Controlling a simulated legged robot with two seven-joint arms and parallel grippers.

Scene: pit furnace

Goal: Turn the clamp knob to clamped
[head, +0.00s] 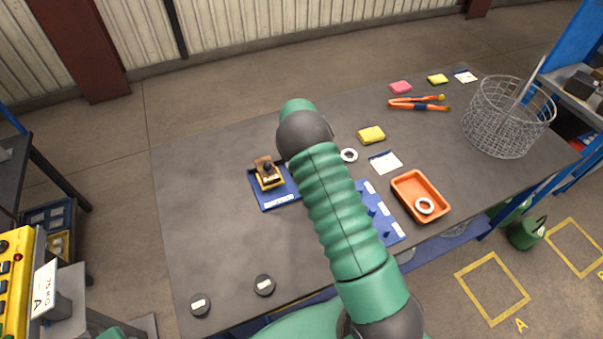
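A small fixture with a yellow base (272,184) and a brown block (263,161) stands on a blue plate (278,203) left of the table's middle. A small dark knob-like part (268,168) shows on the fixture; I take it to be the clamp knob, but it is too small to read its setting. One of my green arms crosses the picture from the bottom and passes just right of the fixture, covering the plate's right side. Neither gripper's fingers show in the head view.
An orange tray (407,187) with a white ring, a wire basket (493,126), orange-handled pliers (413,103) and a yellow sponge (371,134) are on the right of the table. The table's left part is clear.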

